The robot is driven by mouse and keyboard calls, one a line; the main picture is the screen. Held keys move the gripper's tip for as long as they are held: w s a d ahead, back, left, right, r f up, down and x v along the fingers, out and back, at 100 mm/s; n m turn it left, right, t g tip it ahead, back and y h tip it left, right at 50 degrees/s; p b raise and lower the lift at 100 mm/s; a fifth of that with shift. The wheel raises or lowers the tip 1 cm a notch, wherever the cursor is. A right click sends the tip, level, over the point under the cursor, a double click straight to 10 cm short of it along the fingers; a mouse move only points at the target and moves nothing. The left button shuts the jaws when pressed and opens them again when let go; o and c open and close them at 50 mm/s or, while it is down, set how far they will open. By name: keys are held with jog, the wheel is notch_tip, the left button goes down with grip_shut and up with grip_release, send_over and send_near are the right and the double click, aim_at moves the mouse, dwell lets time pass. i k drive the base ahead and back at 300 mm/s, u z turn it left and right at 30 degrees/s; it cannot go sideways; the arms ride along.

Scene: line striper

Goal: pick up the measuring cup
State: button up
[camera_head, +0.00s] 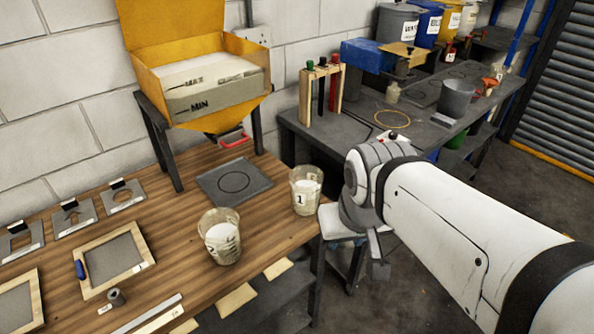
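Two translucent cups stand upright on the wooden table. The nearer one, a measuring cup with markings on its side (220,240), holds pale material. The other, a cup labelled "1" (305,192), stands to its right and farther back, near the table's right edge, also with pale contents. My arm reaches in from the right. My gripper (378,256) hangs below the wrist, right of the table and apart from both cups. It is partly hidden and seen edge-on, so its opening does not show. I see nothing held in it.
A yellow hopper (200,110) with a red handle stands behind the cups, over a dark pad with a circle (235,182). Framed screens (113,258) and metal plates lie left. A grey workbench (300,128) with a tube rack (320,90) and bins stands behind my arm.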

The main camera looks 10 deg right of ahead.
aim_at(306, 181)
jog(key=z, duration=0.2)
jog(key=k, duration=1.25)
jog(key=u, duration=0.4)
jog(key=i, duration=1.05)
jog(key=u, duration=0.1)
